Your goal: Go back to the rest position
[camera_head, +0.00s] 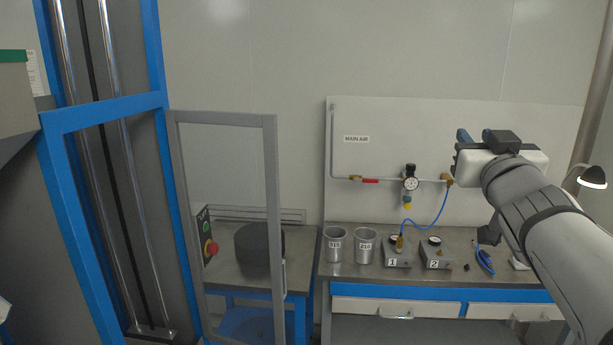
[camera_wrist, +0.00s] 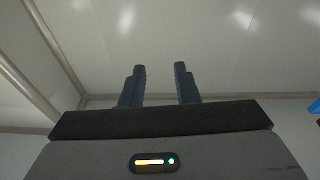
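My gripper (camera_head: 473,136) is at the end of my raised arm at the right of the head view, in front of the wall panel and above the workbench. In the wrist view its two dark fingers (camera_wrist: 160,72) stand apart with nothing between them. The wrist view looks toward a pale wall or ceiling with bright reflections. No held thing shows in either view.
A lamp (camera_head: 592,178) stands at the right. A grey-framed door (camera_head: 273,200) and blue-framed machine (camera_head: 105,110) are left.

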